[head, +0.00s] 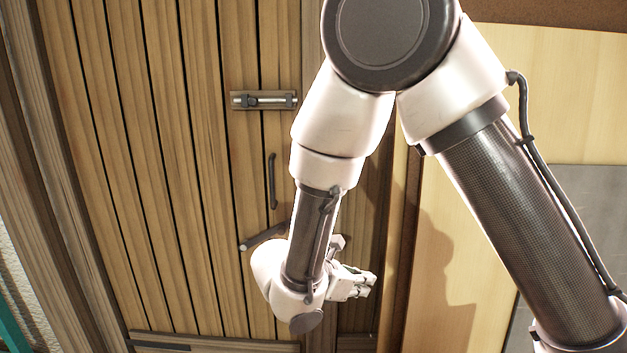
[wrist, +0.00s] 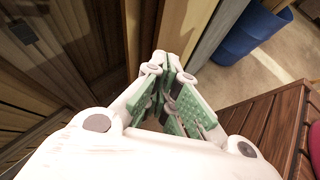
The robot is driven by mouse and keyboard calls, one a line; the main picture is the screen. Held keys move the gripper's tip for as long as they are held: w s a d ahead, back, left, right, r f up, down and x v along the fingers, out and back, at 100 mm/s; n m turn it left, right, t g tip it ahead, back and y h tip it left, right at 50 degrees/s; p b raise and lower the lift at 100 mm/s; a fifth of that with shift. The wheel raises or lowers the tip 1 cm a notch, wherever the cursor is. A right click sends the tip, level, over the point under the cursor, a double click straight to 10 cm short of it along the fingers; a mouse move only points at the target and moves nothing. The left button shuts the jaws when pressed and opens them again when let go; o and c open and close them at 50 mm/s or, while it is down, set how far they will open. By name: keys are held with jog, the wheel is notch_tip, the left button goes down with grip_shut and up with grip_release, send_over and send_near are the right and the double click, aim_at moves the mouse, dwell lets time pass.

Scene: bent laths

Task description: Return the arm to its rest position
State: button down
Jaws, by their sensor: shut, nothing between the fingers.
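My arm hangs bent in front of a wooden plank door (head: 165,150) in the head view, with its elbow at the top. My gripper (head: 366,284) is at the lower middle, beside the door's right edge, pointing right. In the wrist view my gripper (wrist: 168,68) shows white links and green pads, with its fingertips together and nothing between them. It looks clear of the door, though the exact gap cannot be told.
The door carries a bolt (head: 264,100), a dark pull handle (head: 272,181) and a lever handle (head: 263,237). The wrist view shows a blue barrel (wrist: 252,32), a brown slatted wooden surface (wrist: 272,122) and open floor (wrist: 275,68) between them.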

jog(key=s+d+r+m+y, duration=0.3)
jog(key=s+d+r+m, duration=0.2)
jog(key=d+m, duration=0.3)
jog(key=s+d+r+m+g+y, duration=0.1)
jog(key=s+d+r+m+y, duration=0.2)
jog(key=s+d+r+m, duration=0.2)
jog(key=s+d+r+m+g+y, duration=0.1)
jog(key=s+d+r+m+y, duration=0.2)
jog(key=s+d+r+m, duration=0.3)
jog(key=d+r+m, duration=0.4)
jog(key=d+m, duration=0.1)
jog(key=d, duration=0.1)
jog(key=shift+d+r+m+y, duration=0.25)
jog(key=shift+d+m+y, duration=0.05)
jog(key=shift+d+m, duration=0.1)
